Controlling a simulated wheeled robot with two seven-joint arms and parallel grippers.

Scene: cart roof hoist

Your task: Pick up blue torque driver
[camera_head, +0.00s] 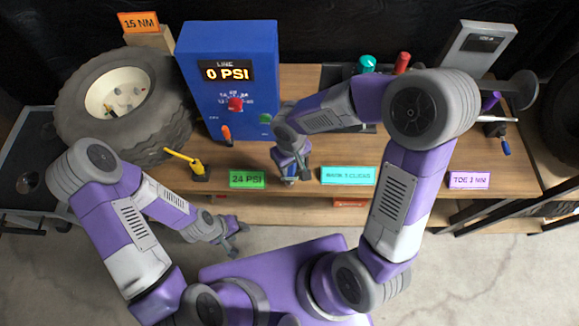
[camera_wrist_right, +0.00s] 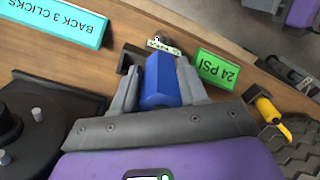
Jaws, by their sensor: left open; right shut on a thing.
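The blue torque driver (camera_wrist_right: 160,82) shows in the right wrist view as a blue faceted body between the two grey fingers of my right gripper (camera_wrist_right: 158,88). The fingers are shut on it from both sides. A small pale label and a dark bracket are just beyond it; I cannot tell whether the driver still touches the bracket. In the head view my right gripper (camera_head: 290,174) is at the bench's front edge, and my arm hides most of the driver. My left gripper (camera_head: 237,238) is open and empty, in front of the bench and below its top.
A wooden bench (camera_head: 330,189) carries a blue pressure box (camera_head: 228,65) reading 0 PSI, a tyre (camera_head: 125,100) and a yellow-handled tool (camera_head: 185,162). Green 24 PSI (camera_head: 247,179) and cyan BACK 3 CLICKS (camera_head: 347,176) signs flank my right gripper. A purple sign (camera_head: 469,180) stands right.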

